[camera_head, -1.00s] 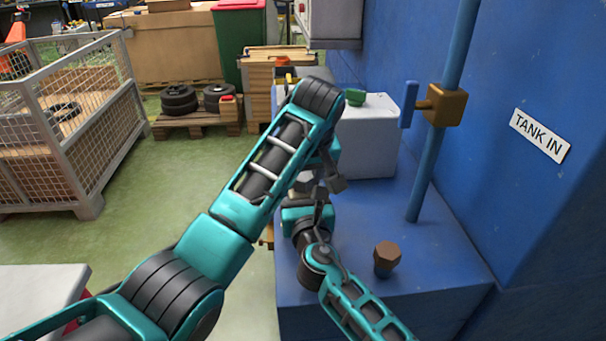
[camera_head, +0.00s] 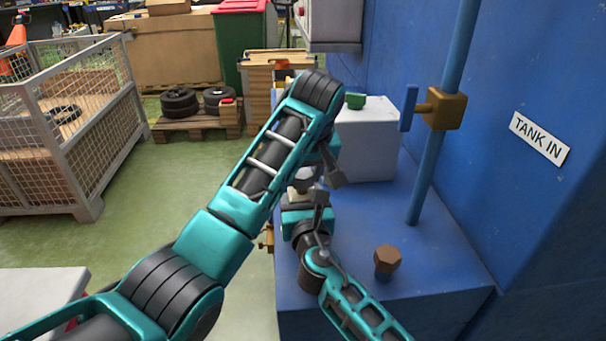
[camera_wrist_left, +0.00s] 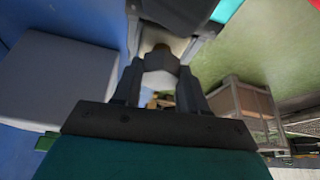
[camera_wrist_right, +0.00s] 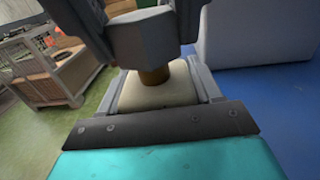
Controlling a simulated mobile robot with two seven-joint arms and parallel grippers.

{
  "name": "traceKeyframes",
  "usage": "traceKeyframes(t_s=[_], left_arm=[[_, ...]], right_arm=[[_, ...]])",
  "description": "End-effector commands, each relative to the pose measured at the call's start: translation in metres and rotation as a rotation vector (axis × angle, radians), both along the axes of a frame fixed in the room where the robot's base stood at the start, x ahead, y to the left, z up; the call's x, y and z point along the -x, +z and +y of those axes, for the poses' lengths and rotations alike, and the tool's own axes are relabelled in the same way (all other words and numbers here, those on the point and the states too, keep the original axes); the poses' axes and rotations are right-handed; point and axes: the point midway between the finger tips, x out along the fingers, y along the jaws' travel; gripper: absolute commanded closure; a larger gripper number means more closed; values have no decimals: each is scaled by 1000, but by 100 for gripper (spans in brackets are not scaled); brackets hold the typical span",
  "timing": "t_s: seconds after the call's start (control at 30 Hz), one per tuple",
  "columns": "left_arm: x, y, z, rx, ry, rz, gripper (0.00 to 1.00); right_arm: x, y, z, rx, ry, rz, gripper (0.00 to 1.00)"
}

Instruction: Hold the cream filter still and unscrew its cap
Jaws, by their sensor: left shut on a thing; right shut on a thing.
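The cream filter (camera_wrist_right: 155,88) stands between the fingers of my right gripper (camera_wrist_right: 158,92), which is shut on its body. In the head view only a small part of the filter (camera_head: 298,189) shows behind my left arm. A brown neck (camera_wrist_right: 155,75) rises from the filter to the grey faceted cap (camera_wrist_right: 146,38). My left gripper (camera_wrist_left: 161,74) is shut on the cap, which also shows in the left wrist view (camera_wrist_left: 160,62). The brown neck shows between body and cap; I cannot tell whether the threads still engage.
A brown hexagonal-headed piece (camera_head: 387,258) stands on the blue bench (camera_head: 440,270). A pale box (camera_head: 370,140) with a green cup (camera_head: 355,101) is behind. A blue pipe with a valve (camera_head: 445,107) rises at the right. A mesh crate (camera_head: 75,150) stands on the floor at left.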

Motion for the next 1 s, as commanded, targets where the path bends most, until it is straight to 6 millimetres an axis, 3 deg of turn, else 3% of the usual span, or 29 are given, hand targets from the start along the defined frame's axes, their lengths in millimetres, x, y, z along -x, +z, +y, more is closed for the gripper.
traceKeyframes(t_s=[1.0], left_arm=[[0,18,0,1,0,-1,95]], right_arm=[[0,-1,0,0,0,1,91]])
